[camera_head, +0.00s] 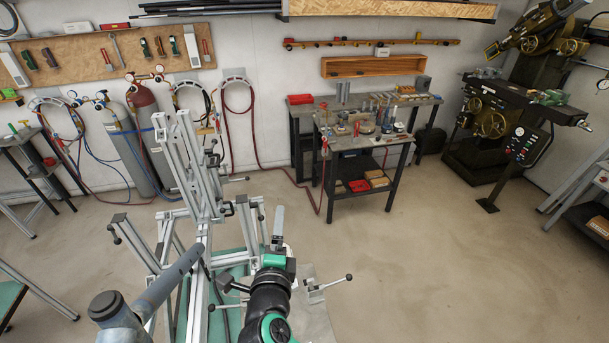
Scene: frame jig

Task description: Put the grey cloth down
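My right arm comes up from the bottom centre. Its gripper (279,222) points away over the frame jig, and I cannot tell whether its fingers are apart or closed. A small pale patch beside the gripper may be cloth, but it is too small to tell. I cannot clearly make out a grey cloth anywhere.
A light grey plate (314,318) with a clamp handle lies right of my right arm. A workbench (368,148) with tools stands at the back. A milling machine (497,125) stands at the back right. Gas cylinders (128,145) line the left wall.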

